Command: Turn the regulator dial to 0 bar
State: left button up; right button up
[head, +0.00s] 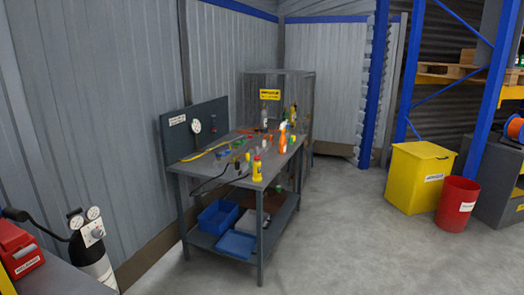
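A dark upright panel (176,134) stands at the back of the grey workbench (217,178). It carries a round white dial (196,126) and what looks like a second round fitting (213,124) to its right. I cannot tell which of these is the regulator dial, and the markings are too small to read. Neither of my grippers is in view.
The bench holds an orange-and-white spray bottle (282,138), a yellow bottle (257,168) and small tools. Blue bins (219,215) sit on its lower shelf. A red case (18,250) is at lower left. A yellow bin (415,178) and red bin (457,205) stand right. The middle floor is clear.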

aim_at(97, 234)
jog(key=i+l, duration=0.15)
jog(key=l, duration=0.25)
jog(key=i+l, duration=0.2)
jog(key=l, duration=0.2)
jog(key=l+u, duration=0.2)
jog(key=u, duration=0.2)
jog(key=i+l+u, duration=0.1)
jog(key=u, duration=0.35)
jog(key=l+u, duration=0.4)
jog(key=j+u, duration=0.1)
jog(key=u, duration=0.4)
